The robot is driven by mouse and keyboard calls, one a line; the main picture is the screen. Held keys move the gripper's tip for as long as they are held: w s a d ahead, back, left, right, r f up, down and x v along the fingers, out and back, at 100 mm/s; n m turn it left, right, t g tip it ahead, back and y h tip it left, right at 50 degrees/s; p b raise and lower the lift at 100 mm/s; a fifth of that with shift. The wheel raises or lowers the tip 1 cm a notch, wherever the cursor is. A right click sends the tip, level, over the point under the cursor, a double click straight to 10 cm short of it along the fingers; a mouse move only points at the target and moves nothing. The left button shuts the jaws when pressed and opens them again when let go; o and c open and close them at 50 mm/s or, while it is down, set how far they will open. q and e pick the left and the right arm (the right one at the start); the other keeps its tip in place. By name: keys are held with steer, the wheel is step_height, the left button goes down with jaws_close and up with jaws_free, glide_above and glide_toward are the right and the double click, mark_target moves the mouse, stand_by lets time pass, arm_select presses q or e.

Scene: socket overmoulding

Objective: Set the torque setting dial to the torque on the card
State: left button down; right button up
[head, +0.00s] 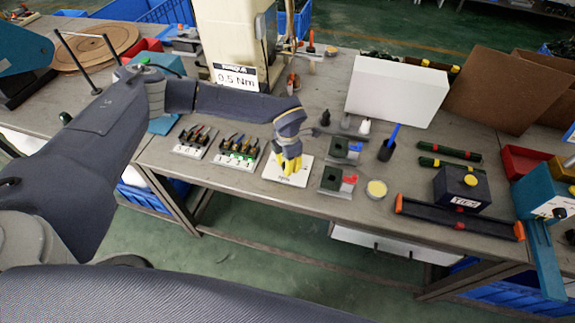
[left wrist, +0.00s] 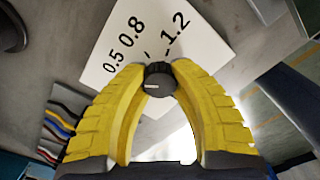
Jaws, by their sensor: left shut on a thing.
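The card (head: 236,77) reads 0.5 Nm and stands upright at the back, against the cream machine column. The dial plate (head: 273,172) is white and lies on the bench under my left gripper (head: 289,166). In the left wrist view the dial plate (left wrist: 195,18) shows 0.5, 0.8 and 1.2. The black knob (left wrist: 160,82) has a white pointer line directed left in that view, on the 0.5 side. My left gripper (left wrist: 160,75) is shut on the knob, with a yellow finger on either side. The fingers hide part of the plate. My right gripper is out of view.
Left of the plate are two blocks (head: 238,150) with coloured wires. Right of it are green-black socket fixtures (head: 333,180) and a yellow-topped round pot (head: 376,189). A white box (head: 398,90) stands behind. A dark rail (head: 455,215) lies at the right front.

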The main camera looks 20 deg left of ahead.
arm_select(q)
steer(key=shift+w+d+r+m, duration=0.1)
steer(key=shift+m, duration=0.8)
steer(key=c, duration=1)
jaws_free()
steer(key=shift+o, duration=0.2)
step_height(320, 180, up, 12)
